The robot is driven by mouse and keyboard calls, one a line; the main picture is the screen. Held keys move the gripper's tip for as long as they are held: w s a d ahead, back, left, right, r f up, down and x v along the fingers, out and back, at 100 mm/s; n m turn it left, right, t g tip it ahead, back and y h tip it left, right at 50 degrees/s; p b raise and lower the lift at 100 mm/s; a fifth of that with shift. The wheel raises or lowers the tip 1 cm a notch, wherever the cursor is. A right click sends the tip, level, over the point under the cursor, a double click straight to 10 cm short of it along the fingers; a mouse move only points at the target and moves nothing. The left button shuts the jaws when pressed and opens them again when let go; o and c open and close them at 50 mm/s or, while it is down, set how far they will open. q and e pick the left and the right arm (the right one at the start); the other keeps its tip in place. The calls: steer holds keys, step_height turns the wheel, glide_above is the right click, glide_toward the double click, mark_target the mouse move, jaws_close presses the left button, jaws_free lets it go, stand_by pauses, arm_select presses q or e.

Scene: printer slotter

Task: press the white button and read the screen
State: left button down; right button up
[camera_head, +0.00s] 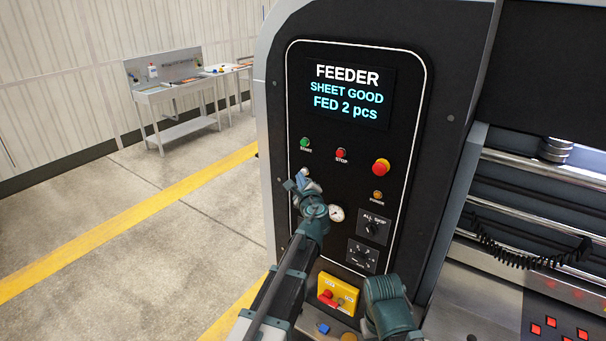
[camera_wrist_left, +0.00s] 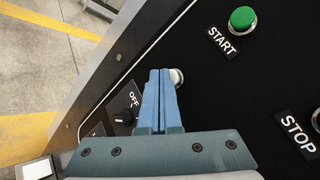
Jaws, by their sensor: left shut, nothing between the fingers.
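The screen (camera_head: 346,93) on the black panel reads "FEEDER", "SHEET GOOD", "FED 2 pcs". The white button (camera_head: 305,171) sits below the green START button and is partly hidden by my left gripper (camera_head: 300,182). In the left wrist view the white button (camera_wrist_left: 177,77) shows just right of the blue fingertips of my left gripper (camera_wrist_left: 161,75). The fingers are shut together with nothing between them. The tips are at or very near the button; I cannot tell whether they touch it. My right gripper is not in view; another part of my arms shows at the bottom.
A yellow box (camera_head: 338,294) is below. Open floor lies left.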

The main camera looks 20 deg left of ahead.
arm_select(q)
steer(key=shift+w+d, duration=0.2)
steer(key=shift+w, duration=0.25)
stand_by(0.4)
steer(key=shift+s, duration=0.1)
steer(key=shift+s+a, duration=0.4)
steer(key=shift+s, duration=0.45)
steer(key=s, duration=0.1)
steer(key=s+a, duration=0.1)
steer(key=s, duration=0.2)
steer(key=shift+s+a, duration=0.35)
stand_by(0.6)
